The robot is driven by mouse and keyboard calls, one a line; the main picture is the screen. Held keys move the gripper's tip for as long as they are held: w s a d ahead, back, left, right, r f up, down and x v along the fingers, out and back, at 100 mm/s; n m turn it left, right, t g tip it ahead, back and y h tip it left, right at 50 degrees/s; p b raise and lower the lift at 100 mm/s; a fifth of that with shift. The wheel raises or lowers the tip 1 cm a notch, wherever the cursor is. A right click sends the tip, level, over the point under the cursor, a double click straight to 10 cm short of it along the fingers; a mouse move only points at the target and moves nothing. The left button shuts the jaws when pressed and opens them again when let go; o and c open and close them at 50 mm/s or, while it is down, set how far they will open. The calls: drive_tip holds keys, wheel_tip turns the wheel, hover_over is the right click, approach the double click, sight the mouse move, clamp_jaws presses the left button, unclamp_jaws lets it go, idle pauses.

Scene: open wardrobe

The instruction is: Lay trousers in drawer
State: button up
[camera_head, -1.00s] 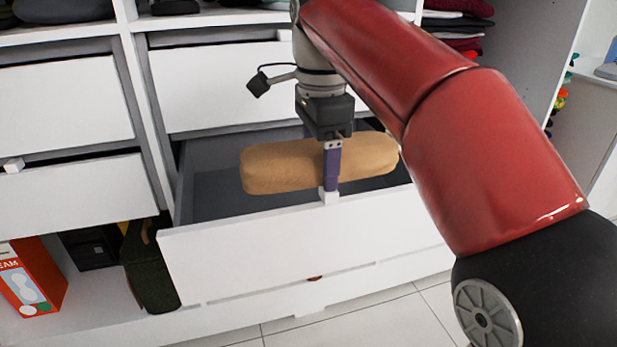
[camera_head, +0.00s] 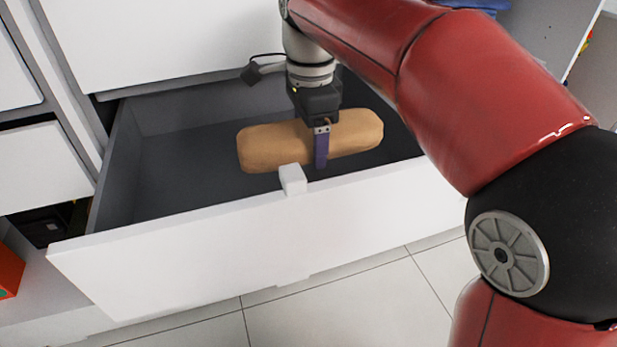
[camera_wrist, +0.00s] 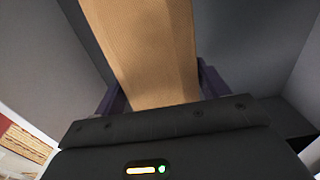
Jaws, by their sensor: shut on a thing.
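The trousers (camera_head: 270,147) are a tan, rolled bundle lying crosswise inside the open drawer's outline in the head view. My gripper (camera_head: 321,160) is shut on the middle of the bundle from above, with one purple finger showing on its near side. The wrist view shows the tan trousers (camera_wrist: 150,50) between both fingers. The drawer (camera_head: 200,250) is pulled out, with a white front, a small white knob and a dark grey inside. The bundle is low in the drawer; whether it touches the bottom I cannot tell.
The drawer's dark floor (camera_head: 165,180) is bare left of the bundle. A closed white drawer front (camera_head: 150,35) is above and behind. An orange box (camera_head: 10,270) stands at far left. Tiled floor (camera_head: 360,290) lies in front.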

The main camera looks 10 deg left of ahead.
drive_tip(key=shift+f+b, duration=0.7)
drive_tip(key=shift+f, duration=3.25)
drive_tip(key=o, duration=1.1)
drive_tip(key=shift+f, duration=0.1)
wheel_tip(320, 180, up, 12)
drive_tip(key=p, duration=0.3)
drive_tip(key=shift+w+d, duration=0.1)
